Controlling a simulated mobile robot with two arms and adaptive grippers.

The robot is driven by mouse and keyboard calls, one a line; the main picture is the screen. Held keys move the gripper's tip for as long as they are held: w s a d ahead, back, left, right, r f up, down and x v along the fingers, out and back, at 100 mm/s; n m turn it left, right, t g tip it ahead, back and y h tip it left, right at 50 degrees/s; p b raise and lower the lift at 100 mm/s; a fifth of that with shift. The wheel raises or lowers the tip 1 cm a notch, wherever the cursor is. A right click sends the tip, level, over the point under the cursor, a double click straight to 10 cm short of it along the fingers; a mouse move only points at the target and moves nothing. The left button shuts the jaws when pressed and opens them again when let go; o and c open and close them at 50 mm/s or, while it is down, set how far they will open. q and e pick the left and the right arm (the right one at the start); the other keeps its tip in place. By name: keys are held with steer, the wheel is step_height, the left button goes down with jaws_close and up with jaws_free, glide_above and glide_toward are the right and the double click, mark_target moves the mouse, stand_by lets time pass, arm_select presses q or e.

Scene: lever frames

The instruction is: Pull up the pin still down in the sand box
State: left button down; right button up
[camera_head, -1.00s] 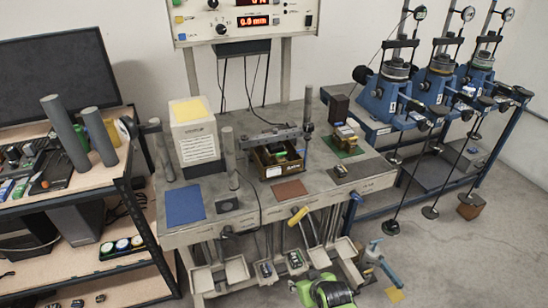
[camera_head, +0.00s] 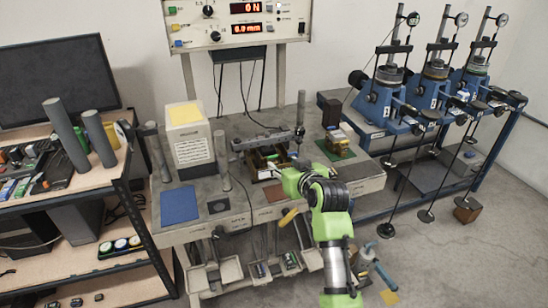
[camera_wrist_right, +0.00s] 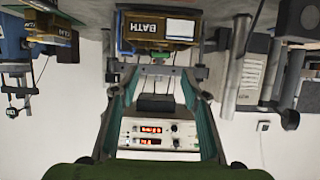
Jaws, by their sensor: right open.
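The sand box (camera_head: 257,166) is the brown open box under the crossbar on the middle bench, partly covered by my right gripper. In the upside-down wrist view, a box marked BATH (camera_wrist_right: 157,29) shows at the top, beyond the fingertips. I cannot make out separate pins or which one is down. My right gripper (camera_head: 284,170) comes in from the lower right, at the box's near right side. In the wrist view its fingers (camera_wrist_right: 160,84) stand apart with nothing between them. My left gripper is not in view.
A metal crossbar (camera_head: 262,140) runs just above the box, with upright posts (camera_head: 300,115) nearby. A blue mat (camera_head: 179,205) lies on the left of the bench. A control panel (camera_head: 240,22) stands behind. Blue lever frames (camera_head: 435,95) stand at the right.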

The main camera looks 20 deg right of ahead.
mark_target(273, 157)
steer(key=p+x, duration=0.1)
steer(key=x, duration=0.9)
steer(key=shift+s, duration=0.1)
